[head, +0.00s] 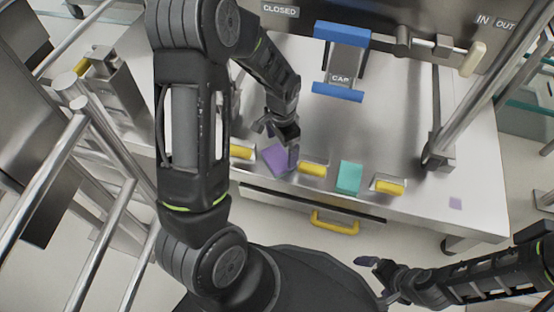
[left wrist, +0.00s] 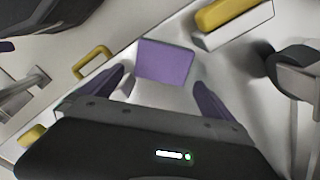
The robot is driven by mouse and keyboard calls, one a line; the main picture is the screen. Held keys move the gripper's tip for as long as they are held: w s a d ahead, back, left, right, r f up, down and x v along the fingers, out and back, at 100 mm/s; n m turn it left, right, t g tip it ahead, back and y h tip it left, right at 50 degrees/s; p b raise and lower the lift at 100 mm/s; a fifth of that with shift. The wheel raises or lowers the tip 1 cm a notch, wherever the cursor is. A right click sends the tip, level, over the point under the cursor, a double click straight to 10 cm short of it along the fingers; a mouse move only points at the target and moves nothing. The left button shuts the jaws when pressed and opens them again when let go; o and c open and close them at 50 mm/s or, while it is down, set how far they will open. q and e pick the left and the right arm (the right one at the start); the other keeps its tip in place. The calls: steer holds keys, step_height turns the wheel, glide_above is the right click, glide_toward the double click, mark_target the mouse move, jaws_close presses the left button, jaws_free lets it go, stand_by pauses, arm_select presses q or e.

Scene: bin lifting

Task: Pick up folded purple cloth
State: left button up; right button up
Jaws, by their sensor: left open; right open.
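The folded purple cloth (head: 274,161) lies flat on the steel counter between two yellow-handled blocks. It also shows in the left wrist view (left wrist: 165,62), just beyond and between the fingertips. My left gripper (head: 282,147) is over the cloth, its fingers open and apart, with nothing seen between them; in the head view it covers part of the cloth. I cannot tell whether the fingers touch it. My right gripper (head: 378,275) is at the lower right, open and empty, away from the counter.
A yellow-handled block (head: 313,169), a teal folded cloth (head: 349,177) and another yellow-handled block (head: 389,187) stand right of the purple cloth. A yellow drawer handle (head: 334,222) juts from the counter front. A blue "CAP" holder (head: 341,60) stands behind. Metal rails (head: 105,235) are at left.

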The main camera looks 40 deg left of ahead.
mark_target(281, 156)
arm_select(q)
step_height(281, 156, down, 5)
steer(key=b, duration=0.2)
steer(key=shift+a+f+b, duration=0.1)
steer(key=shift+b, duration=0.25)
steer(key=shift+c, duration=0.6)
steer(key=c, duration=1.1)
step_height(281, 156, up, 10)
steer(key=p, duration=0.4)
